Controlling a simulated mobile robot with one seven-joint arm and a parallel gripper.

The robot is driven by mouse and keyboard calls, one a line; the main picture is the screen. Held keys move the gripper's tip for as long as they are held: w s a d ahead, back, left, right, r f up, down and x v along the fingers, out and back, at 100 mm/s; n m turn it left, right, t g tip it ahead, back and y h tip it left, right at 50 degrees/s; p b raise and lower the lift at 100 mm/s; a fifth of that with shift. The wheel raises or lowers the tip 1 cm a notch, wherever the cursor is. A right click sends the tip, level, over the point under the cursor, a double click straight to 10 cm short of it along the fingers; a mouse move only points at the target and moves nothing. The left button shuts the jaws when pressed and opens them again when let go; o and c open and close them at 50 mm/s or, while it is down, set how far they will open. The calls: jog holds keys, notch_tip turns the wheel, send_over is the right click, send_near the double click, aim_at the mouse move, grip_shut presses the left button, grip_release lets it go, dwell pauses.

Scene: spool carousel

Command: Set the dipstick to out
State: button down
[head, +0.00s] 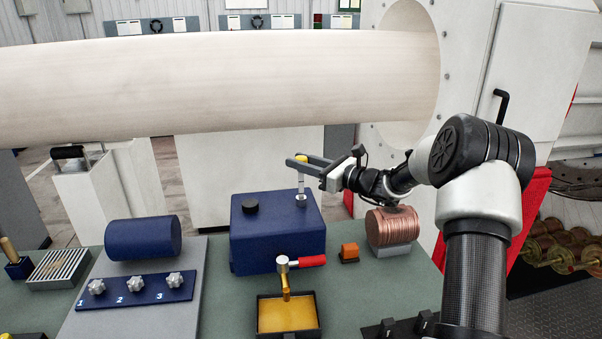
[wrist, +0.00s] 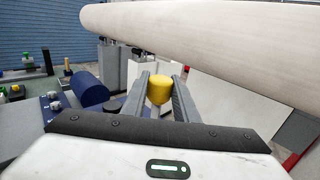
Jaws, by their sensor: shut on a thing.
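The dipstick (head: 301,183) stands upright in the top of the blue box (head: 275,240). Its yellow knob is at the top, and part of its pale rod shows between the knob and the collar on the box. My gripper (head: 303,161) reaches in from the right and is shut on the dipstick at its yellow knob. In the wrist view the yellow knob (wrist: 158,88) sits between the two grey fingers. The lower end of the dipstick is hidden in the collar and box.
A black cap (head: 250,207) is on the box's left top. In front are a red-handled tap (head: 308,262) and a tray (head: 287,332) of amber liquid. A copper coil (head: 392,228) and orange block (head: 349,252) stand right. A large pale roll (head: 220,85) spans behind and above.

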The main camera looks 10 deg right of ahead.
jog(key=shift+r, duration=0.35)
jog(key=c, duration=1.4)
grip_release()
jog(key=b+v, duration=0.2)
jog(key=v, duration=1.5)
jog(key=shift+s+d, duration=0.2)
